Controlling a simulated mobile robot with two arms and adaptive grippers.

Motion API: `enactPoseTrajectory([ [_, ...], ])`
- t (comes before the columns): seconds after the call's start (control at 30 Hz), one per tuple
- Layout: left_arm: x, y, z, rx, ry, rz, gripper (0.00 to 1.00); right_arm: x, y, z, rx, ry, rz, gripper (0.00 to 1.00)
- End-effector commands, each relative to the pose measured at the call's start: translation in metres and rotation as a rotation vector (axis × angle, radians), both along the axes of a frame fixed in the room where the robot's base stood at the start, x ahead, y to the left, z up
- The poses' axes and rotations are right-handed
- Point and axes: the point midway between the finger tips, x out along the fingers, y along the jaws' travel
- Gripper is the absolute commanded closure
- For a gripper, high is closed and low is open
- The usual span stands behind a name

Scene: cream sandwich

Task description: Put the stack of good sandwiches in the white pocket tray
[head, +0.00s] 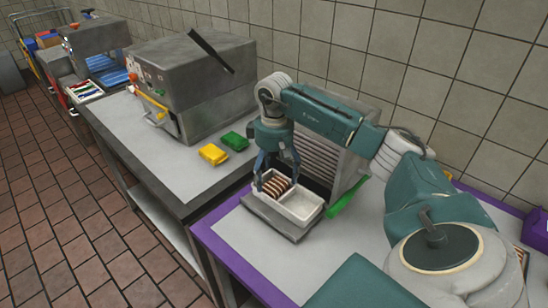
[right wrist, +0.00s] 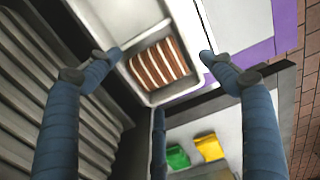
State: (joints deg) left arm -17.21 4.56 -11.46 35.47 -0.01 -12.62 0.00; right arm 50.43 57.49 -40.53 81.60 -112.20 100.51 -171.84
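A stack of brown sandwiches with cream layers (head: 277,187) stands on edge in one pocket of the white pocket tray (head: 305,209). The tray's other pocket looks empty in the head view. The stack also shows in the right wrist view (right wrist: 158,63), inside the tray's pocket (right wrist: 132,18). My right gripper (head: 277,170) is over that pocket with its fingers spread. In the right wrist view, the fingertips (right wrist: 160,57) are wide apart, one on each side of the stack, with gaps between. My left gripper is not in view.
The tray sits on a grey plate (head: 282,226) on the purple-edged table (head: 240,258). A ribbed metal unit (head: 325,160) stands close behind. A green item (head: 348,197) lies right of the tray. Yellow (head: 212,154) and green (head: 235,141) blocks lie on the neighbouring table by a grey machine (head: 195,75).

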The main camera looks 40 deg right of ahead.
Motion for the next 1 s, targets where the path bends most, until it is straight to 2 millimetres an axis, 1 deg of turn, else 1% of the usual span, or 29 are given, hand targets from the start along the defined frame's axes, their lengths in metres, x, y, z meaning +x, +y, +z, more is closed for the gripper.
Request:
enactPoseTrajectory([
  [0.17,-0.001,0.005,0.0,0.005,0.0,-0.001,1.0,0.0,0.0,0.002,0.0,0.0,0.0,0.19],
  [0.27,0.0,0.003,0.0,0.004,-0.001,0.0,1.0,0.001,0.0,0.01,-0.001,-0.001,0.0,0.19],
  [0.37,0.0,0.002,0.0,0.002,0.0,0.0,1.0,0.001,0.0,0.026,-0.001,-0.004,0.0,0.19],
  [0.6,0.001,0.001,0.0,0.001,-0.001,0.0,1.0,0.001,0.0,0.079,0.0,-0.005,0.0,0.19],
  [0.7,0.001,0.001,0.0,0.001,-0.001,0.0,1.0,0.001,0.0,0.096,-0.001,-0.003,0.0,0.19],
  [0.83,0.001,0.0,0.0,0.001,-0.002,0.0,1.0,0.001,0.0,0.112,0.0,-0.002,0.0,0.19],
  [1.0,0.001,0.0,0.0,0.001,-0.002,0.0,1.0,0.0,0.0,0.12,0.0,0.001,0.0,0.19],
])
